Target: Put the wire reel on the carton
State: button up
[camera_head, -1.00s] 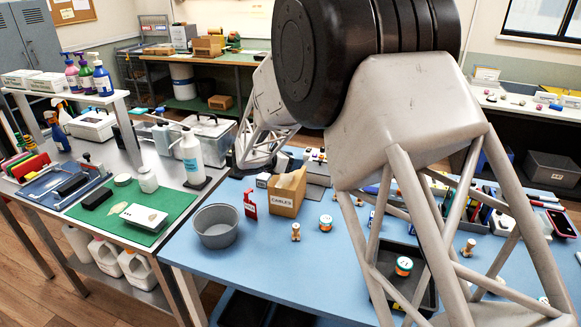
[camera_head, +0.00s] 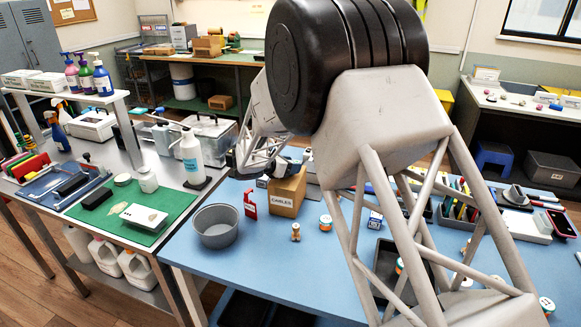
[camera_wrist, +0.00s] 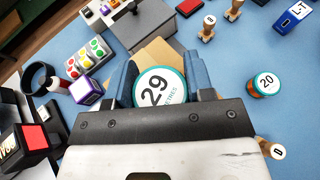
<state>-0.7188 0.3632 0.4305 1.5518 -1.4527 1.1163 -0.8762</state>
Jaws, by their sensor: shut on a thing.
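My gripper (camera_wrist: 160,80) is shut on a wire reel (camera_wrist: 154,90) with a white top marked 29 METRES and a teal rim. The reel sits between the two blue fingers in the wrist view. The tan carton (camera_wrist: 158,51) shows just behind and below the reel there; whether they touch I cannot tell. In the head view the carton (camera_head: 284,204), labelled CABLES, stands on the blue table. I cannot make out the held reel in the head view. Another reel (camera_wrist: 265,82), marked 20, stands on the table to the right.
A grey round tub (camera_head: 217,227) and a red tag-like stand (camera_head: 250,206) are left of the carton. A small wooden stamp (camera_head: 296,232) and a reel (camera_head: 326,222) stand in front of it. A purple-and-white block (camera_wrist: 86,89) and a button panel (camera_wrist: 88,58) lie left in the wrist view.

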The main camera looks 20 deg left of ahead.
jog(key=shift+f, duration=0.25)
jog(key=shift+f, duration=0.15)
jog(key=o, duration=0.9)
jog(key=shift+r, duration=0.2)
jog(key=v, duration=1.2)
jog(key=shift+f, duration=0.1)
